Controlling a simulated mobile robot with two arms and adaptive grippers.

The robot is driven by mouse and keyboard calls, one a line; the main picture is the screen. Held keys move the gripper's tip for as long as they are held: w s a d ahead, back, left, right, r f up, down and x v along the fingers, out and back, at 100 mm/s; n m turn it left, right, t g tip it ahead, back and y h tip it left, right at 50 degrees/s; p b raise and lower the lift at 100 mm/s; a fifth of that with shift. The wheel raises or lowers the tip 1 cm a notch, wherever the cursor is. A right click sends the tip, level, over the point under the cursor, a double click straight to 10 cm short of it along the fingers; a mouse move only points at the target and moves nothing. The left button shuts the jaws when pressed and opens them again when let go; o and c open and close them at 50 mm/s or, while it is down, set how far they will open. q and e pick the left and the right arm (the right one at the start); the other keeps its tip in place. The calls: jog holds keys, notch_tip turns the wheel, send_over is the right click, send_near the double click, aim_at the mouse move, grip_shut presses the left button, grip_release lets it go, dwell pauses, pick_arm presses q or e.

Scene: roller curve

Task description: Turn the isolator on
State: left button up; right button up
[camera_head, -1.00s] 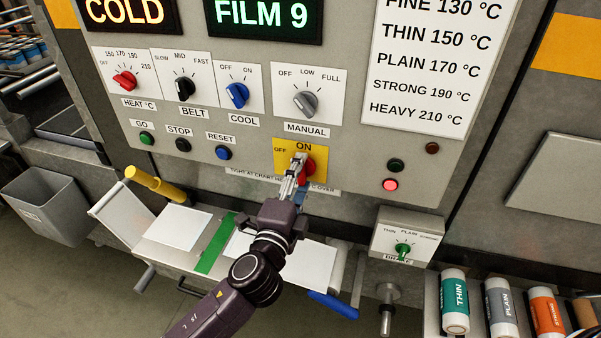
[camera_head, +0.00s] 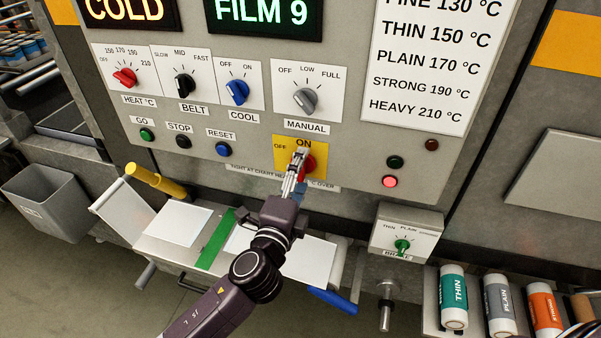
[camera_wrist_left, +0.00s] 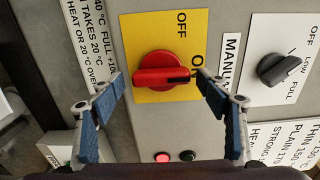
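The isolator is a red rotary knob (camera_wrist_left: 160,75) on a yellow plate (camera_wrist_left: 182,25) marked OFF and ON. In the left wrist view its handle lies level, with the black mark at its right end pointing towards ON. In the head view the red knob (camera_head: 309,164) is partly hidden behind my left gripper (camera_head: 299,156). In the left wrist view my left gripper (camera_wrist_left: 158,78) is open, its blue-padded fingers apart on either side of the knob. I cannot tell whether the fingertips touch it. My right gripper is not in view.
Other knobs, including the grey MANUAL knob (camera_head: 305,101), sit above on the panel. A red lamp (camera_head: 390,181) is lit beside a dark green one (camera_head: 395,162). A brake box (camera_head: 405,232) sticks out at lower right. A tray with white sheets (camera_head: 176,225) lies below.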

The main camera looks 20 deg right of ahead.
pick_arm(q)
jog(key=v, duration=1.2)
dwell(0.5)
